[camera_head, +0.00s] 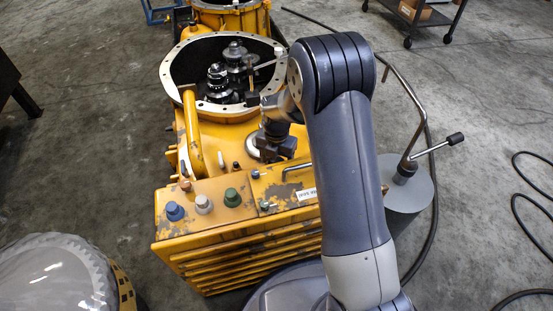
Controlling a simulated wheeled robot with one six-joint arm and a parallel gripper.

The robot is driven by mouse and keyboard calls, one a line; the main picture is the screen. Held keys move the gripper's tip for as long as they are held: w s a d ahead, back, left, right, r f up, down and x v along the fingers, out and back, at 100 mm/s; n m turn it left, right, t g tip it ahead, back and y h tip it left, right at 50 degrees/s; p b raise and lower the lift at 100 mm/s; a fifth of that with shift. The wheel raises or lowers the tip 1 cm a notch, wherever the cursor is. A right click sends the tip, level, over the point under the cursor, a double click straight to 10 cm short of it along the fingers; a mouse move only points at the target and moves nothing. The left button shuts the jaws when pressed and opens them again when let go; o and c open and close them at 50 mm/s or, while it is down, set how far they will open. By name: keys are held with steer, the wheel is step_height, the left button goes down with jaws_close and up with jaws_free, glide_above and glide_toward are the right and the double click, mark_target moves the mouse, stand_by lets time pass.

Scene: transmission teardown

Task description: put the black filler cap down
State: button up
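My gripper (275,144) points down over the top of the yellow transmission housing (212,140), behind its front panel. Its dark fingers are small in the picture and partly hidden by my own wrist, so I cannot tell whether they are open or shut. A round silver port or flange (254,151) lies at the fingers, on the left. I cannot make out the black filler cap apart from the dark gripper parts. A small black block (252,99) shows at the near rim of the round opening, but I cannot tell what it is.
The housing's open round bell (168,70) holds dark gears (218,82). A grey cylinder (408,200) with a bent metal handle stands at right. A clear dome (55,275) is at lower left.

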steer(key=shift+r, duration=0.1)
step_height(320, 180, up, 12)
steer(key=p, duration=0.4)
stand_by(0.3)
steer(key=shift+f+b, duration=1.05)
steer(key=shift+f, duration=2.8)
steer(key=shift+f, duration=0.1)
